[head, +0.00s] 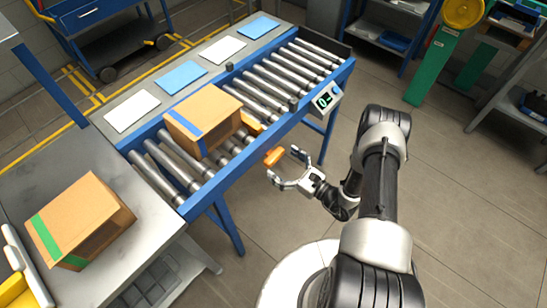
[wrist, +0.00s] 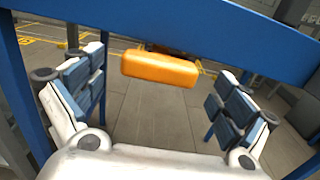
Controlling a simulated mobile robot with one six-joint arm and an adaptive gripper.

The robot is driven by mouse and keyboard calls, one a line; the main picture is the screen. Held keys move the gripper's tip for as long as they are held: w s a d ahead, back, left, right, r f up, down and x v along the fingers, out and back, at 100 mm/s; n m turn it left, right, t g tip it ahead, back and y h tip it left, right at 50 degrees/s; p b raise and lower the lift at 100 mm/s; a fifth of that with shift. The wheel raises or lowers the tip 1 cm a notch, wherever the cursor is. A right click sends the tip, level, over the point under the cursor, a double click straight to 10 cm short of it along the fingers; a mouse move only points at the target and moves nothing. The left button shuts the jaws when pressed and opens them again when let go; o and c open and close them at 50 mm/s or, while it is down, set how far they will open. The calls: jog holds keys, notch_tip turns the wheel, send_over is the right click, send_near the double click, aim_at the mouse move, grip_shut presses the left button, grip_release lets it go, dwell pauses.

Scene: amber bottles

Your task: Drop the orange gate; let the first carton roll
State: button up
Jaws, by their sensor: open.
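A carton with a blue stripe (head: 203,118) sits on the roller conveyor (head: 287,124), beside an orange gate piece (head: 250,122) that stands at its right side. An orange handle (head: 273,157) sticks out at the conveyor's near side. In the wrist view the handle (wrist: 160,68) lies between my spread fingers, below the blue rail, with room on both sides. My gripper (head: 284,164) is open and empty; I cannot tell whether a finger touches the handle. A second carton with a green stripe (head: 80,222) sits on a grey table at the left.
The blue conveyor rail (wrist: 200,28) crosses above the fingers in the wrist view. The rollers right of the gate are clear. Blue and white cards (head: 183,76) lie along the far side.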

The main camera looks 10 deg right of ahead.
aim_at(278, 159)
jog(key=shift+b+x, duration=0.35)
jog(key=shift+x, duration=1.75)
jog(key=shift+c, duration=0.2)
